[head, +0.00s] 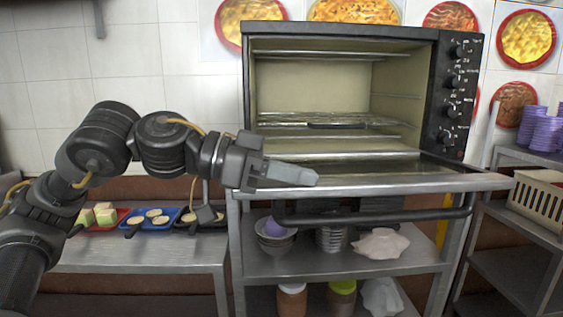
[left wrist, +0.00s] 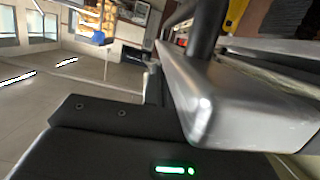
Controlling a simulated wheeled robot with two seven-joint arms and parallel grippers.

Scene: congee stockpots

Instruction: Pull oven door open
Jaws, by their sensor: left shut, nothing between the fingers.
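The black oven (head: 345,85) stands on a metal table with its front open, and its pale inside and racks show. Its door (head: 390,164) is folded down, about flat, in front of the opening. A dark bar handle (head: 375,216) runs below the front edge. My left gripper (head: 312,178) is shut and empty, pointing right over the left part of that front edge, above the handle. Its light grey finger (left wrist: 200,95) fills the middle of the left wrist view, with a dark bar (left wrist: 207,28) beyond it. Whether the finger touches the door cannot be told. My right gripper is out of view.
Shelves below the oven hold bowls (head: 275,232), a white bag (head: 380,243) and jars. A lower counter (head: 140,255) at left bears coloured trays (head: 155,219). A rack at right holds a beige basket (head: 538,192) and purple cups (head: 543,130).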

